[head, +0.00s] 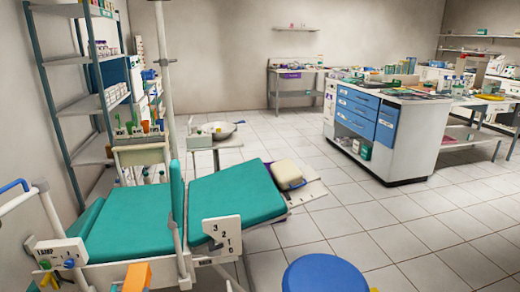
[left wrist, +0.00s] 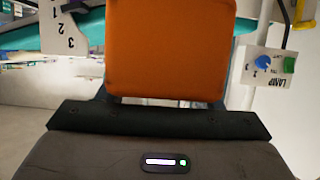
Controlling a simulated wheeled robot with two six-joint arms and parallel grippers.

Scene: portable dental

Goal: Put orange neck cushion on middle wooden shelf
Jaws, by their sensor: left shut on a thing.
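The orange neck cushion (left wrist: 168,48) fills the upper middle of the left wrist view. It also shows at the bottom edge of the head view (head: 137,277), partly cut off, beside the teal dental chair. My left gripper (left wrist: 163,101) is shut on the cushion's near edge; its fingertips are mostly hidden by the cushion. No clearly wooden shelf can be made out. A tall blue-framed rack (head: 52,92) with several grey shelves stands at the left of the head view. My right gripper is in neither view.
The teal chair (head: 235,192) lies across the middle, with a numbered white plate (head: 222,229) and a LAMP panel (left wrist: 268,66) near the cushion. A blue round stool (head: 331,275) stands at the bottom. A blue-drawered cabinet (head: 385,125) stands right, with open tiled floor before it.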

